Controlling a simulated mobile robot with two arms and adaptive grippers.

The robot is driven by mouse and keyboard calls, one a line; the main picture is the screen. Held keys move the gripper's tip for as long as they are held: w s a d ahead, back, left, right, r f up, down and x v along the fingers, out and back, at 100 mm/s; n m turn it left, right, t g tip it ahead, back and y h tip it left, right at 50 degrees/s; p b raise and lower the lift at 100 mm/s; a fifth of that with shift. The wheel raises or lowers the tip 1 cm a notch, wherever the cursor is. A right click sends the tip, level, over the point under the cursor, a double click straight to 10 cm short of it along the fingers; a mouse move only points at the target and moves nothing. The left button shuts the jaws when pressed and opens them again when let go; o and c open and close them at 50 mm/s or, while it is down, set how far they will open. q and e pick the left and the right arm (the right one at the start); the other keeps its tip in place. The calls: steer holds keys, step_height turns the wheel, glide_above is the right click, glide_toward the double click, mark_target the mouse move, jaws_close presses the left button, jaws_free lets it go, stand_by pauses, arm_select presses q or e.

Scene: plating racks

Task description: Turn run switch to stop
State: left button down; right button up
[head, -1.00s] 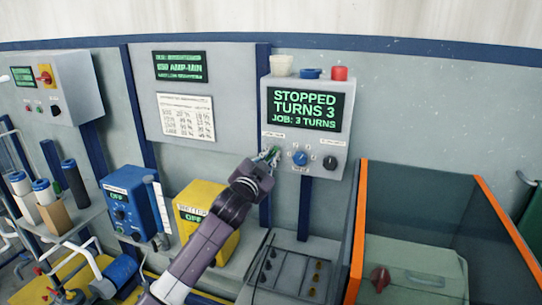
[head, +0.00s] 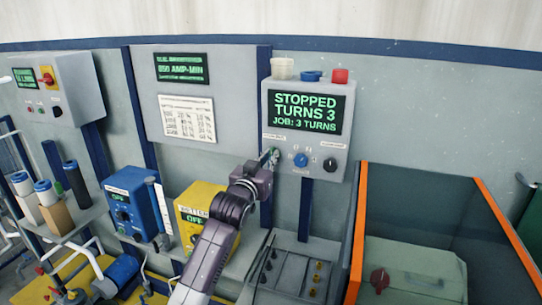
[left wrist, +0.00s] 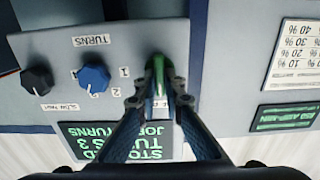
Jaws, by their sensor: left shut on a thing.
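The control box (head: 342,158) hangs on the wall. Its display (head: 305,108) reads STOPPED, TURNS 3, JOB: 3 TURNS. My left gripper (head: 271,157) is at the lower left of the box front and hides most of the run switch in the head view. In the left wrist view, which is turned upside down, my left gripper (left wrist: 160,92) is shut on the green run switch (left wrist: 158,70); the fingers cover its sides. The blue turns knob (head: 301,159) and a black knob (head: 330,164) are to its right in the head view. My right gripper is not in view.
A blue unit (head: 133,208) and a yellow unit (head: 190,203) stand below left. A grey box with several terminals (head: 290,270) is below the control box. An orange-edged bin (head: 359,225) stands at the right.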

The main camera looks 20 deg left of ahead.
arm_select(q)
steer(key=shift+a+f+n+p, duration=0.1)
steer(key=shift+n+p, duration=0.45)
steer(key=shift+n, duration=1.1)
steer(key=shift+a+n+p, duration=0.1)
steer(key=shift+n+p, duration=0.45)
steer(key=shift+n, duration=1.1)
steer(key=c, duration=2)
jaws_free()
steer(key=shift+c, duration=0.2)
steer(key=s, duration=1.2)
steer(key=shift+a, duration=0.2)
